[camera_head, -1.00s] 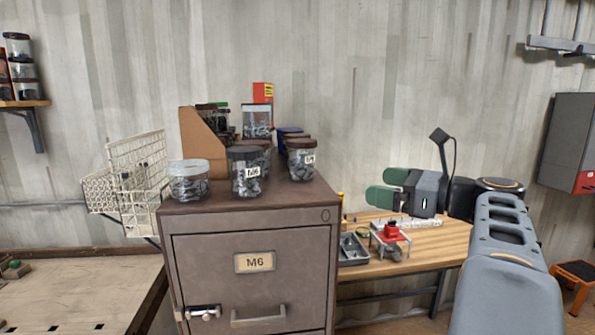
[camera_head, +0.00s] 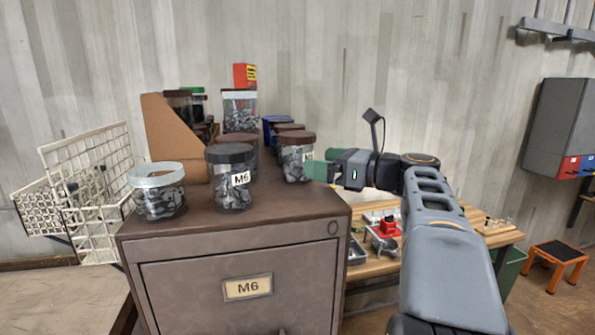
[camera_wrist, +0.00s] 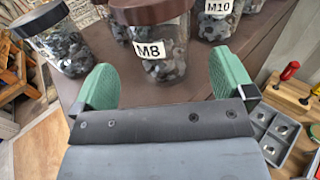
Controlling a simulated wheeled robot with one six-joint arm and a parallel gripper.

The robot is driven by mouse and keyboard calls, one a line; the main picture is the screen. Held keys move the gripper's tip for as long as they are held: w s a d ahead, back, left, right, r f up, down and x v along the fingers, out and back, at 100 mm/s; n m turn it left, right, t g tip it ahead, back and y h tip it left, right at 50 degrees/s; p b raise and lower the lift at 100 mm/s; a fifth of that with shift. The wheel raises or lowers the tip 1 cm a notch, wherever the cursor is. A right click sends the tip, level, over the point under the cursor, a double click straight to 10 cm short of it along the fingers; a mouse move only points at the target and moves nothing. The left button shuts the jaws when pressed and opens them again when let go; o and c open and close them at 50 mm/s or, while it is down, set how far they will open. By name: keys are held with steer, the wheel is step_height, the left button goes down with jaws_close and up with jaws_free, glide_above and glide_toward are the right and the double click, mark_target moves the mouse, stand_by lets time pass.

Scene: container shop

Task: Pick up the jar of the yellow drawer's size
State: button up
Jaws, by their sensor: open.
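My gripper (camera_head: 318,170) is open and empty, with green fingers, at the right of the cabinet top. In the wrist view, a brown-lidded jar labelled M8 (camera_wrist: 168,69) stands ahead of the gap between my fingertips (camera_wrist: 166,80). A jar labelled M10 (camera_wrist: 216,24) stands beyond it to the right. A black-lidded jar labelled M6 (camera_head: 231,190) and a jar with a pale lid (camera_head: 158,196) stand near the cabinet's front edge. No yellow drawer is in view.
The brown cabinet (camera_head: 240,245) has a drawer labelled M6. More jars and a cardboard holder (camera_head: 172,140) crowd its back. A wire basket (camera_head: 95,180) is at left. A workbench (camera_head: 480,238) with a parts tray (camera_wrist: 287,129) is at right. A grey cabinet (camera_head: 560,120) has red and blue drawers.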

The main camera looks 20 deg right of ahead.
mark_target(299, 157)
steer(key=shift+p+x, duration=0.65)
steer(key=shift+x, duration=2.45)
steer(key=c, duration=1.2)
